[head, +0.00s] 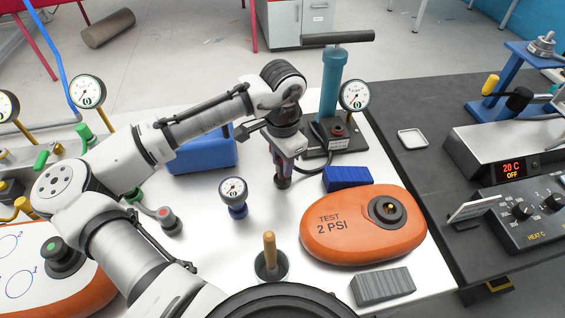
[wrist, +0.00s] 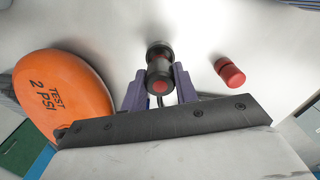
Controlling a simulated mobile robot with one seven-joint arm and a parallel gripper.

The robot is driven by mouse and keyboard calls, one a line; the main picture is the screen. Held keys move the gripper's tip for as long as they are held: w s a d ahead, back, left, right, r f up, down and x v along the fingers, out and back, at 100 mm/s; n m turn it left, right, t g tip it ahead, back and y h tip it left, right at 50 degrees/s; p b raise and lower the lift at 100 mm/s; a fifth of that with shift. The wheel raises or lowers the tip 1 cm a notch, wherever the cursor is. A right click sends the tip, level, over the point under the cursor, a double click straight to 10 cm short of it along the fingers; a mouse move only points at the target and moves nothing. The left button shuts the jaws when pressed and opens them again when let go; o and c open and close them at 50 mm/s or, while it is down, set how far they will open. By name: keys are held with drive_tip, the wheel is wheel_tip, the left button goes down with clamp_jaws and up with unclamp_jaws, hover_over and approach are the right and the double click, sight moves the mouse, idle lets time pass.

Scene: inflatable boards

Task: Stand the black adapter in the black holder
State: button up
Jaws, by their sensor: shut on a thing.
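My gripper (head: 284,165) points down over the white table, left of the orange board. Its jaws also show in the wrist view (wrist: 160,88), shut around the black adapter (wrist: 159,52). The adapter is a short dark cylinder with a red round face toward the camera. In the head view the adapter (head: 282,182) shows dark and reddish below the fingers. I cannot tell whether its lower end touches the table. No empty black holder is clear to me. A dark round cup (head: 272,268) with a wooden handle standing in it is near the front edge.
The orange TEST 2 PSI board (head: 340,245) lies to the right. A blue block (head: 347,178), a grey ribbed block (head: 383,286) and a gauge on a blue stand (head: 233,191) are around the gripper. A teal pump (head: 331,85) stands behind. A red cylinder (wrist: 229,72) lies on the table.

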drive_tip(key=shift+f, duration=0.75)
drive_tip(key=shift+f, duration=0.2)
drive_tip(key=o, duration=0.9)
drive_tip(key=shift+r, duration=0.2)
wheel_tip(320, 180, up, 12)
drive_tip(key=shift+r+b, duration=0.1)
drive_tip(key=shift+b, duration=0.65)
